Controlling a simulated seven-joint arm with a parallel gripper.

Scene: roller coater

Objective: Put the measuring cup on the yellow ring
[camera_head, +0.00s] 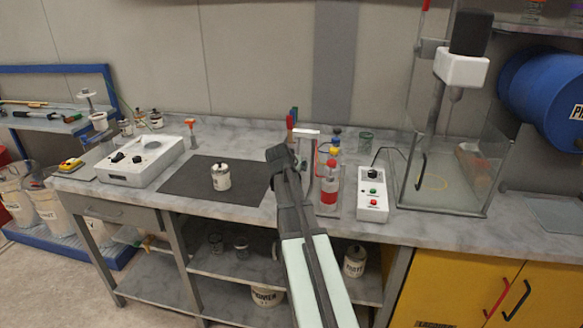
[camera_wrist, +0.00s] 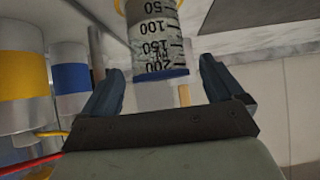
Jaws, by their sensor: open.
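The measuring cup (camera_wrist: 157,38) is a clear graduated vessel with dark numbers and a blue edge. In the wrist view it appears upside down at the top middle, ahead of my gripper (camera_wrist: 160,70). The two blue-grey fingers are open and spread to either side of its line; I cannot tell whether it is between the tips. In the head view my arm reaches over the bench, and I cannot make out the cup clearly there.
A bottle with a red label (camera_head: 330,190) and a white control box (camera_head: 372,194) stand between my arm and the enclosure. A lidded white jar (camera_head: 221,177) stands on the dark mat (camera_head: 185,187) at the left.

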